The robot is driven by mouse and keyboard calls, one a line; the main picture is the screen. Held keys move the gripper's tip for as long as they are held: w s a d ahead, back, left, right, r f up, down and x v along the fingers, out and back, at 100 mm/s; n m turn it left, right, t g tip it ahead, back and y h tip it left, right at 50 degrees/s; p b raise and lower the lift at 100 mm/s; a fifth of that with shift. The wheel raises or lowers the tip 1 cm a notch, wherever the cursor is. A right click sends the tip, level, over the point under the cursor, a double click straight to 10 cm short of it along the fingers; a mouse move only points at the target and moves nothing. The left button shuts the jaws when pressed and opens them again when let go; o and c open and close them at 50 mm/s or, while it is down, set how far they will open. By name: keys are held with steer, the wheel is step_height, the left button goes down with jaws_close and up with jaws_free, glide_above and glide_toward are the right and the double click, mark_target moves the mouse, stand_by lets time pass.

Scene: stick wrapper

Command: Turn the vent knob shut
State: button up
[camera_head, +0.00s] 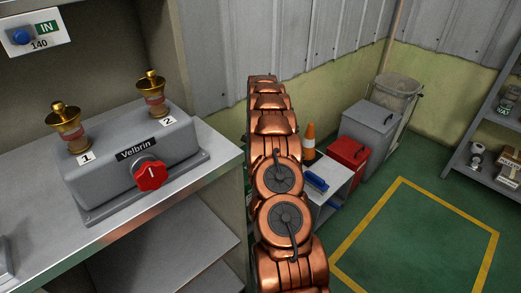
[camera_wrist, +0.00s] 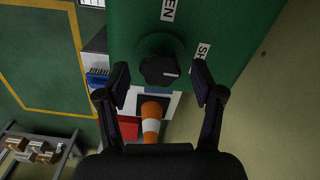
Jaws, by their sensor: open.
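A dark round knob (camera_wrist: 158,69) stands on a green panel (camera_wrist: 225,20) in the wrist view. A short white mark on it points to the right in that view. A label ending in "EN" (camera_wrist: 168,9) is at the top, cut by the frame edge. A label starting "SH" (camera_wrist: 201,52) is to the right, partly behind a finger. My gripper (camera_wrist: 160,72) is open, with one finger on each side of the knob and visible gaps between. In the head view my copper arm shows, but the gripper and this knob are hidden.
A grey "Velbrin" box (camera_head: 130,160) with a red knob (camera_head: 149,174) and two brass fittings sits on the left bench (camera_head: 215,160). Yellow-marked floor (camera_head: 425,235) is clear.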

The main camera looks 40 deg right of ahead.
step_height(320, 180, up, 12)
stand_by(0.7)
stand_by(0.5)
